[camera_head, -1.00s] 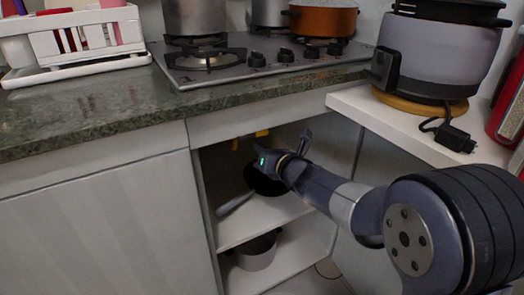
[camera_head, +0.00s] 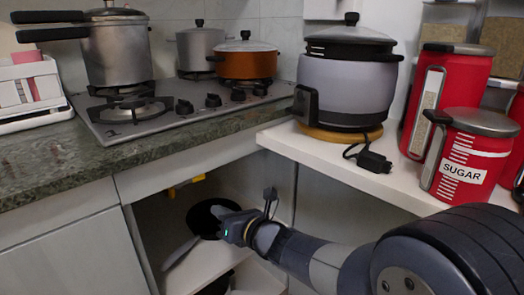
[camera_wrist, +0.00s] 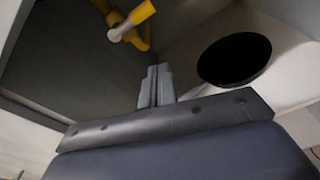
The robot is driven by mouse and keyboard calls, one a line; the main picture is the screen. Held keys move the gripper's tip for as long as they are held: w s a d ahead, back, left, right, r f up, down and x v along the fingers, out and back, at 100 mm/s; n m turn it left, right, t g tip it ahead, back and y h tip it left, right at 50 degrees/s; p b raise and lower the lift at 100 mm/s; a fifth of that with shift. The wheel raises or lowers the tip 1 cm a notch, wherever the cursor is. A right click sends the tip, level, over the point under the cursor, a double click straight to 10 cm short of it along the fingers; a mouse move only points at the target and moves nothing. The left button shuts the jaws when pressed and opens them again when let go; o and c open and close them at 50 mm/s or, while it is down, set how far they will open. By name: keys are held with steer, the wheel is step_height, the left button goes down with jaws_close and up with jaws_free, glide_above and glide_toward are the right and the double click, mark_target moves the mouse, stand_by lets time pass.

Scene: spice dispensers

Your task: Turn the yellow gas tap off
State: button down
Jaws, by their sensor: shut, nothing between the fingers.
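The yellow gas tap (camera_wrist: 138,15) is on a pipe at the upper part of the wrist view, above and left of my fingertips. In the head view, bits of yellow (camera_head: 186,184) show under the counter at the top of the open cupboard. My gripper (camera_wrist: 156,85) is shut and empty, its two fingers pressed together. In the head view, my gripper (camera_head: 218,212) reaches into the cupboard, below and right of the yellow parts. A gap shows between the fingers and the tap in the wrist view.
A dark pan (camera_head: 204,215) lies on the cupboard shelf near my gripper, also visible in the wrist view (camera_wrist: 234,60). A white shelf (camera_head: 330,155) with a rice cooker (camera_head: 346,85) and red canisters (camera_head: 468,150) stands right of the opening. The hob (camera_head: 150,118) is above.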

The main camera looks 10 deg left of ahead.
steer(key=w+a+r+p, duration=0.2)
steer(key=w+a, duration=0.4)
steer(key=shift+a+r, duration=0.3)
steer(key=shift+a, duration=0.1)
stand_by(0.3)
steer(key=shift+f, duration=0.1)
stand_by(0.3)
